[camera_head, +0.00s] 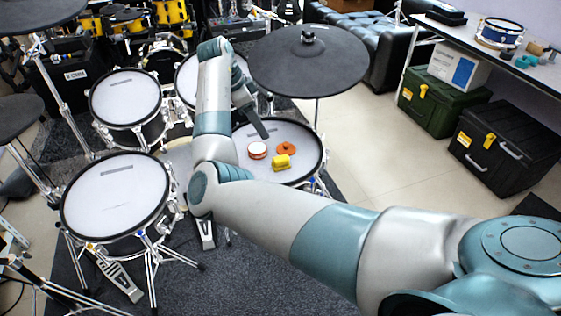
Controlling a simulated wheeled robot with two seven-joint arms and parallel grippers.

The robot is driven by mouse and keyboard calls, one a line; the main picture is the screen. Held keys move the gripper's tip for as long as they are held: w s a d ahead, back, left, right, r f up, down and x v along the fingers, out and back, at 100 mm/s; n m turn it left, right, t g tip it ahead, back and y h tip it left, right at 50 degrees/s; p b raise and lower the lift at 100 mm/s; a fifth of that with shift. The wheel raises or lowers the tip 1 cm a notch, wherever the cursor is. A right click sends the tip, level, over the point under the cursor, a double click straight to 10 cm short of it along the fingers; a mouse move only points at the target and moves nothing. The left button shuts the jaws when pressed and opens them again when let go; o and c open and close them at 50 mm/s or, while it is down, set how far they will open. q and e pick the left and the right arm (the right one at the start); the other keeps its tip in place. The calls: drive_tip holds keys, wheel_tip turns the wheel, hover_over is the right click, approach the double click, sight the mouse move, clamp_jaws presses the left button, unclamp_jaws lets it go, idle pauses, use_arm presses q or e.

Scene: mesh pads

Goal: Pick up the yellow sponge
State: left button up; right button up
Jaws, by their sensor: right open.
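The yellow sponge (281,163) lies on the white mesh pad (306,140) of a drum near the middle of the view. My right arm reaches in from the right. Its gripper (263,132) points down over the far left part of the same pad, behind the sponge and a little to its left, and is apart from it. The gripper is open, with nothing seen in its grip; its two fingers are hard to tell apart at this size. My left gripper is not in view.
A round orange-and-white thing (257,151) and an orange thing (286,148) lie close to the sponge on the pad. A black cymbal pad (308,62) stands above and behind. Other mesh drums (116,197) are to the left. Green (440,100) and black (505,148) cases stand at right.

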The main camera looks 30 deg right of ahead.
hover_over(280, 158)
drive_tip(key=w+a, duration=0.1)
drive_tip(key=a, duration=0.1)
wheel_tip(280, 158, down, 10)
drive_tip(key=shift+f, duration=0.15)
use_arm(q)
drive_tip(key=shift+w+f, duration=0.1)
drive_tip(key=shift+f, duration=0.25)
use_arm(e)
drive_tip(key=shift+d+f, duration=0.2)
drive_tip(key=shift+f, duration=0.3)
drive_tip(key=shift+s+d+f, duration=0.15)
drive_tip(key=shift+d+f, duration=0.05)
drive_tip(key=shift+f, duration=0.2)
drive_tip(key=x, duration=0.3)
drive_tip(key=shift+s+p, duration=0.15)
drive_tip(key=shift+p, duration=0.15)
drive_tip(key=shift+d+f, duration=0.25)
drive_tip(key=shift+f, duration=0.25)
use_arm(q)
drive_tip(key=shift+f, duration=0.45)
